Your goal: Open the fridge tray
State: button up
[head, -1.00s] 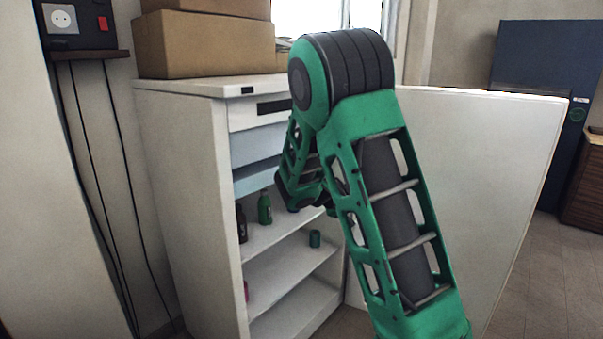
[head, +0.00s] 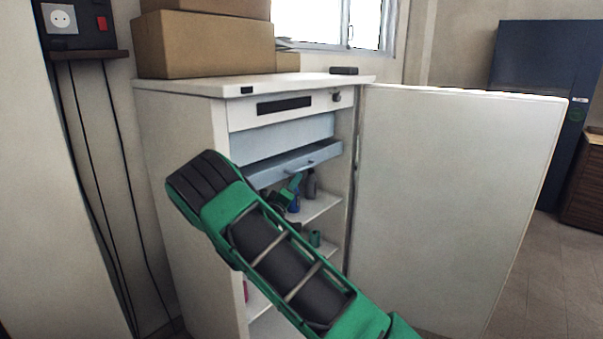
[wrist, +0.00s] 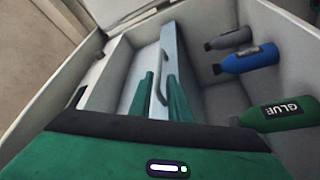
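The white fridge (head: 185,190) stands with its door (head: 455,190) swung open to the right. Its pale blue-grey tray (head: 325,153) sits above the shelves, with a dark gap above its front; how far out it is I cannot tell. The tray's bar handle (wrist: 163,65) shows in the wrist view. My gripper (wrist: 159,82) is open, with green fingers apart on either side of the handle's near end. Whether they touch it I cannot tell. In the head view my gripper (head: 290,192) is small, just below the tray front, partly hidden by my arm.
A green glue bottle (wrist: 277,114), a blue bottle (wrist: 247,59) and a grey bottle (wrist: 229,39) are beside the tray in the wrist view. A green can (head: 315,239) is on a lower shelf. Cardboard boxes (head: 205,45) sit on top of the fridge.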

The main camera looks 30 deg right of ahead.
aim_at(304, 169)
jog(key=x, duration=0.8)
jog(key=shift+w+d+r, duration=0.1)
jog(key=shift+w+d, duration=0.1)
jog(key=shift+d, duration=0.1)
